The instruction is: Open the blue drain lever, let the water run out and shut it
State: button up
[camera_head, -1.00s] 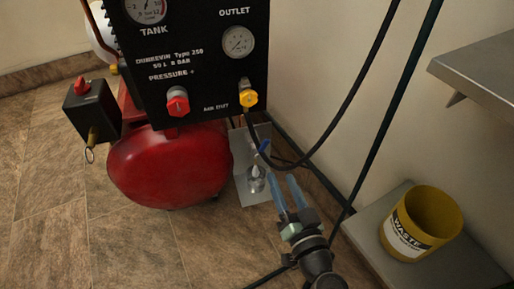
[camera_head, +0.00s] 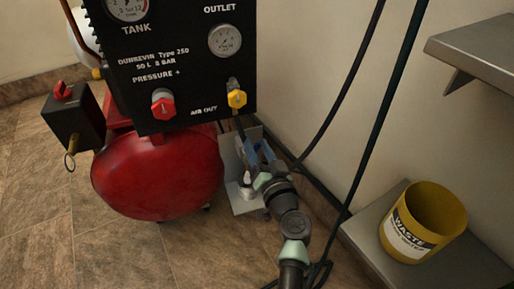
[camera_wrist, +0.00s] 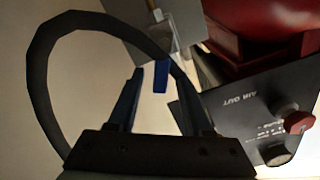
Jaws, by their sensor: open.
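The blue drain lever (camera_wrist: 161,76) shows in the wrist view between the fingers of my gripper (camera_wrist: 154,82), nearer the right finger. The gripper is open, and I cannot tell if a finger touches the lever. In the head view my gripper (camera_head: 258,156) is low beside the black panel, in front of the grey bracket plate. There its blue fingers and the lever overlap, so the lever's angle is unclear. A small clear vessel (camera_head: 247,190) sits low at the plate. I cannot make out any water.
The red tank (camera_head: 160,175) stands left of my gripper, under the black gauge panel (camera_head: 180,65). A dark hose (camera_wrist: 45,75) loops close by my gripper in the wrist view. A yellow waste bucket (camera_head: 428,220) stands on a grey shelf (camera_head: 375,245) at the right.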

grip_shut()
dwell(0.6)
jog(key=shift+w+d+f+m+b, duration=0.1)
jog(key=shift+d+f+m+b, duration=0.45)
jog(key=shift+m, duration=1.5)
jog(key=shift+w+d+f+m+b, duration=0.2)
jog(key=shift+f+m+b, duration=0.5)
jog(key=shift+m, duration=1.4)
jog(key=shift+w+d+f+m+b, duration=0.1)
jog(key=shift+d+f+m+b, duration=0.55)
jog(key=shift+m, duration=1.4)
jog(key=shift+a+f+p, duration=0.2)
jog(key=shift+a+p, duration=0.05)
jog(key=shift+p, duration=0.05)
